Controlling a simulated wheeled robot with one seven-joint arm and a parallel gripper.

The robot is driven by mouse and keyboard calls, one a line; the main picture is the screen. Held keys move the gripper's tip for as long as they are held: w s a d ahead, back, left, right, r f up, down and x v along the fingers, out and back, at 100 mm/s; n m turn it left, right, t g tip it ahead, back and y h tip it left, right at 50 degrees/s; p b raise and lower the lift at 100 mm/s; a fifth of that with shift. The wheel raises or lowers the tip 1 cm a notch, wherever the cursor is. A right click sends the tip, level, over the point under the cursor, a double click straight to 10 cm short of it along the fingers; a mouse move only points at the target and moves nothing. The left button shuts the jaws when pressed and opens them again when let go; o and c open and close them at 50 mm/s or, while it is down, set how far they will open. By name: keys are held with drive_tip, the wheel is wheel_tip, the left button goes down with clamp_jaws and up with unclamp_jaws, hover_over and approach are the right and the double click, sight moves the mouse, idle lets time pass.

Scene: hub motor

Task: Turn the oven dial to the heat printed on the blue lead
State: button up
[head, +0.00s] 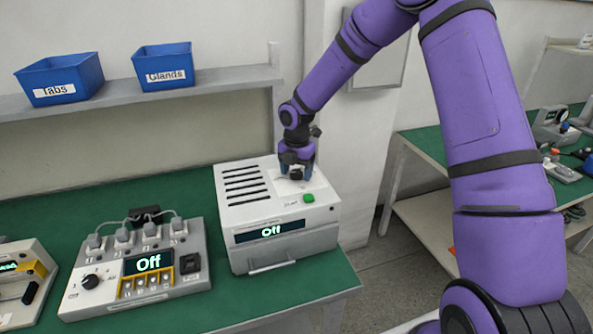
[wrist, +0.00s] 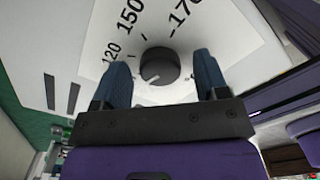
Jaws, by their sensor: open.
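The oven (head: 285,240) is a white box with vents on top, a green button (head: 308,197) and a front display reading "Off". In the wrist view its dark round dial (wrist: 160,66) sits on a white plate with the figures 120, 150 and 170. A pale line on the dial points to the lower left, away from these figures. My gripper (head: 296,168) is over the oven top. In the wrist view its blue fingers (wrist: 161,60) are open, one on each side of the dial, with gaps showing. I cannot make out a blue lead or its print.
A grey multi-plug unit (head: 140,285) with a knob and an "Off" display stands left of the oven on the green bench. Blue bins marked Tabs (head: 60,78) and Glands (head: 163,66) sit on the shelf. Another bench with small gear (head: 560,170) stands at right.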

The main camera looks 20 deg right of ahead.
drive_tip(key=c, duration=0.9)
